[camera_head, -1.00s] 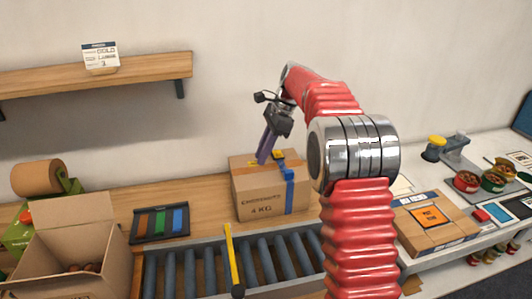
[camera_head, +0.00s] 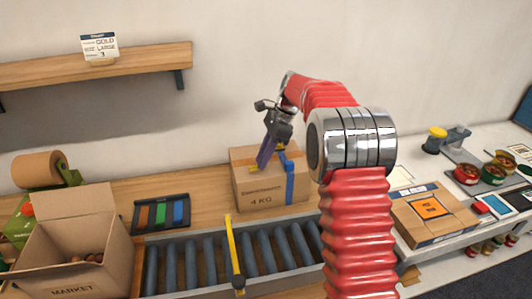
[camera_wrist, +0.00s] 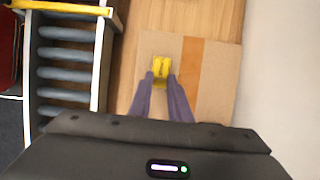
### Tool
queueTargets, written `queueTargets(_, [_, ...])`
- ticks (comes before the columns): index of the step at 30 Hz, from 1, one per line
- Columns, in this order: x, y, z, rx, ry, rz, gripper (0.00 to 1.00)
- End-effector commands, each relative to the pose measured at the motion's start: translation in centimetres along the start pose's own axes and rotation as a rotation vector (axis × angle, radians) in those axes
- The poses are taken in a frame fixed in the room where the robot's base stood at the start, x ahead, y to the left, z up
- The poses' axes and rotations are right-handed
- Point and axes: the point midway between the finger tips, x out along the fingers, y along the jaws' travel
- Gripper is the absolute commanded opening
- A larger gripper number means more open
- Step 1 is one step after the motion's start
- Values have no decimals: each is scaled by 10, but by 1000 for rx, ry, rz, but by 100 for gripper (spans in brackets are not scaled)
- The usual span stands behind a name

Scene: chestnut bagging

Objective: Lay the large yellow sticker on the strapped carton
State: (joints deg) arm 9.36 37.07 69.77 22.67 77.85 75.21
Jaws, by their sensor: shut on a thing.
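The strapped carton (camera_head: 268,202) is a closed brown box marked 4 KG, with a blue strap (camera_head: 290,182) over its right part. It stands on the wooden bench behind the roller conveyor. My gripper (camera_head: 263,160) points down over the carton's top. In the wrist view my gripper (camera_wrist: 161,80) is shut on the small yellow sticker (camera_wrist: 161,66), which lies over the cardboard top (camera_wrist: 215,85) beside a brown tape band. In the head view a bit of yellow shows at the fingertips. I cannot tell whether the sticker touches the carton.
The roller conveyor (camera_head: 205,262) with a yellow bar (camera_head: 234,255) runs in front of the carton. A tray of coloured strips (camera_head: 161,214) and an open carton (camera_head: 75,235) are on the left. A parcel with an orange label (camera_head: 430,212) is on the right. A card (camera_head: 100,46) stands on the shelf.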

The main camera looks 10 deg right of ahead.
Motion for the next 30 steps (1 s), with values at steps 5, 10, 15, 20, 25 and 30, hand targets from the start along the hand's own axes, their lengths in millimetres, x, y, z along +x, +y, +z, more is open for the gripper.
queueTargets(5, [9, 0, -4, 1, 0, 0, 0])
queueTargets(10, [12, 0, -5, 1, 0, 0, 0])
queueTargets(15, [12, 0, -5, 1, 0, 0, 0])
queueTargets(20, [12, 0, -5, 1, 0, -1, 0])
queueTargets(25, [11, 0, -5, 1, 0, -1, 0])
queueTargets(30, [10, 0, -4, 1, 0, -1, 0])
